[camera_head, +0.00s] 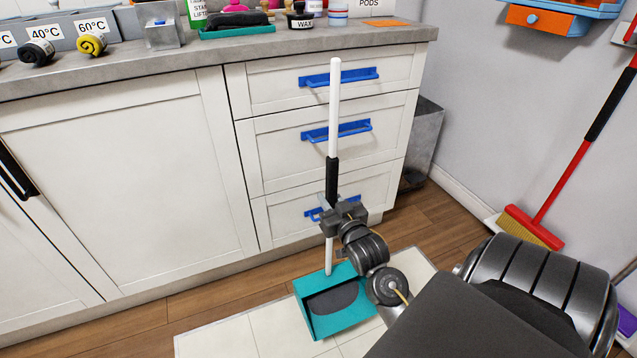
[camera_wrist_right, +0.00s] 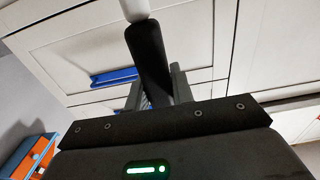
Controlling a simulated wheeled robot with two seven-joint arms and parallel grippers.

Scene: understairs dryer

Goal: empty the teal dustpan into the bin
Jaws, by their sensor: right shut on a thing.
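The teal dustpan (camera_head: 347,319) is upright, on or just above the pale mat; I cannot tell which. A dark grey heap (camera_head: 335,299) lies in its pan. Its long white handle (camera_head: 335,105) stands nearly vertical, with a black grip partway down. My right gripper (camera_head: 333,203) is shut on this black grip, which also shows between the fingers in the right wrist view (camera_wrist_right: 150,55). A grey metal bin (camera_head: 424,140) stands right of the drawers, partly hidden by the cabinet. My left gripper is out of view.
White drawers with blue handles (camera_head: 340,77) stand close behind the dustpan handle. A red broom (camera_head: 540,222) leans against the right wall. The pale mat (camera_head: 255,335) covers the floor in front. Wooden floor (camera_head: 437,218) shows clear before the bin.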

